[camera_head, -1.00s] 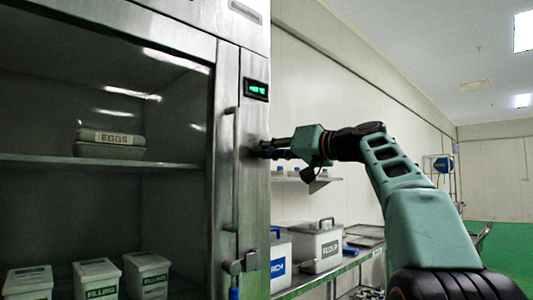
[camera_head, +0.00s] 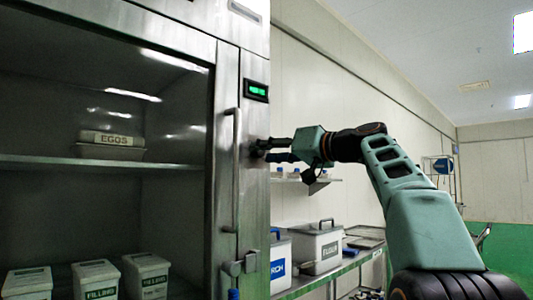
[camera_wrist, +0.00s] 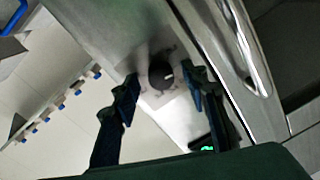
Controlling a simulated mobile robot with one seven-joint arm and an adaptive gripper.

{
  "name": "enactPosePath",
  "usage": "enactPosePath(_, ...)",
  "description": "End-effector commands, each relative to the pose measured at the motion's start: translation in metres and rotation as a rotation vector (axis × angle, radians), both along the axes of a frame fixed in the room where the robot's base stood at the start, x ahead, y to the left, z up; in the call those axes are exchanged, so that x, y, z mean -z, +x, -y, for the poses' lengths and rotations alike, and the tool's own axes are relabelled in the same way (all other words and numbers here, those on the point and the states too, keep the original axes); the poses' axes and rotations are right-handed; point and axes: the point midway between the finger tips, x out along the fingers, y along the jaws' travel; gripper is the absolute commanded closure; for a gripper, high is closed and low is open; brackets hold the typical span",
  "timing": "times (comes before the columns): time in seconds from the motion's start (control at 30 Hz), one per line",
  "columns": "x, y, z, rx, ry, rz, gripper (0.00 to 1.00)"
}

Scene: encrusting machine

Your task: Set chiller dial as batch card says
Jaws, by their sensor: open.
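The chiller dial (camera_wrist: 161,75) is a dark round knob with a light pointer mark, on the steel front of the chiller (camera_head: 254,205). In the wrist view it lies between and beyond the fingertips of my gripper (camera_wrist: 164,84), which is open with one finger on each side. I cannot tell whether the fingers touch the dial. In the head view my gripper (camera_head: 266,150) is at the chiller's front right panel and hides most of the dial. A small green-lit display (camera_head: 256,90) sits above; its digits are too small to read. No batch card is recognisable.
A vertical door handle (camera_head: 236,170) stands left of my gripper, and also shows in the wrist view (camera_wrist: 240,45). Behind the glass are an eggs box (camera_head: 110,145) and filling tubs (camera_head: 97,280).

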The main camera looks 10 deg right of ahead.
Motion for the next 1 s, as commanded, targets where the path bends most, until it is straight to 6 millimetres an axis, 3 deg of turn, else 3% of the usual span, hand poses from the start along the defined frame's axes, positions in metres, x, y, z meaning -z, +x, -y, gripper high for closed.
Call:
enactPosePath(0.17, -0.001, -0.017, 0.013, 0.004, 0.0, 0.0, 0.59)
enactPosePath(0.6, 0.001, -0.084, 0.063, 0.003, 0.0, 0.0, 0.59)
enactPosePath(1.0, 0.002, -0.095, 0.07, 0.0, -0.001, 0.001, 0.59)
